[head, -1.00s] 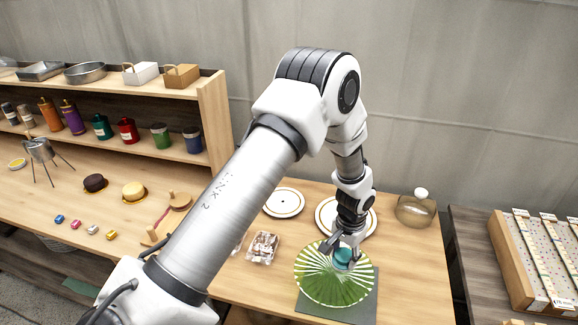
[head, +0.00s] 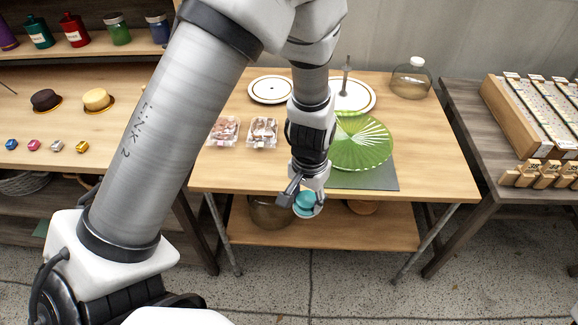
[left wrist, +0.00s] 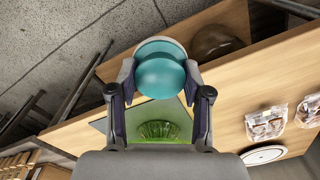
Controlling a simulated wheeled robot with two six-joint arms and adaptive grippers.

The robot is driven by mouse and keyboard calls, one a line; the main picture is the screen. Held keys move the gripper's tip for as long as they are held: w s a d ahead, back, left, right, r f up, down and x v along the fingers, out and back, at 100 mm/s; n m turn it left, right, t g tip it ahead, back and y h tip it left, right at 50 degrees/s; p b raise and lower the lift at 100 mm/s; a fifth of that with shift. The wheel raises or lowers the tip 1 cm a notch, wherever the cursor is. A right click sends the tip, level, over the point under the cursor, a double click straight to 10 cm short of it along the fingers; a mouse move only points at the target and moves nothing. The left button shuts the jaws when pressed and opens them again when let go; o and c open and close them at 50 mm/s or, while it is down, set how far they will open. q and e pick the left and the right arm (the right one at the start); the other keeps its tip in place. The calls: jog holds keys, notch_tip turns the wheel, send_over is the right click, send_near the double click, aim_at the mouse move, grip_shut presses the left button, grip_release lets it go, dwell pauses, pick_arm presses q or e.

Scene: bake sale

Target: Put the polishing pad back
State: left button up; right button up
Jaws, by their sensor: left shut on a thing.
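The polishing pad, a round teal knob with a pale base (head: 307,203), is held in my left gripper (head: 303,197). In the left wrist view the pad (left wrist: 160,74) sits between the two fingers (left wrist: 157,84), which are shut on it. In the head view the gripper hangs in front of the middle table's front edge, with the lower shelf (head: 345,232) behind it. The pad's base is partly hidden by the knob in the wrist view. My right gripper is not in view.
Clear packs (head: 263,132), plates (head: 270,90) and a glass jar (head: 411,78) stand behind. A brown bowl (head: 268,212) is on the lower shelf. The table's right part is clear.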

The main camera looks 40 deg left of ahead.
pick_arm(q)
jog(key=w+a, duration=0.3)
jog(key=w+a+p, duration=0.1)
jog(key=w+a, duration=0.3)
jog(key=w+a+f+p, duration=0.1)
jog(key=w+a, duration=0.2)
jog(key=a, duration=0.1)
jog(key=shift+w+f, duration=0.1)
jog(key=shift+w, duration=0.05)
jog(key=shift+w+a+f, duration=0.15)
jog(key=shift+w+a, duration=0.05)
notch_tip(320, 180, down, 2)
jog(key=shift+s+f, duration=0.1)
jog(key=shift+f, duration=0.6)
jog(key=o, duration=1)
jog(key=shift+f, duration=0.1)
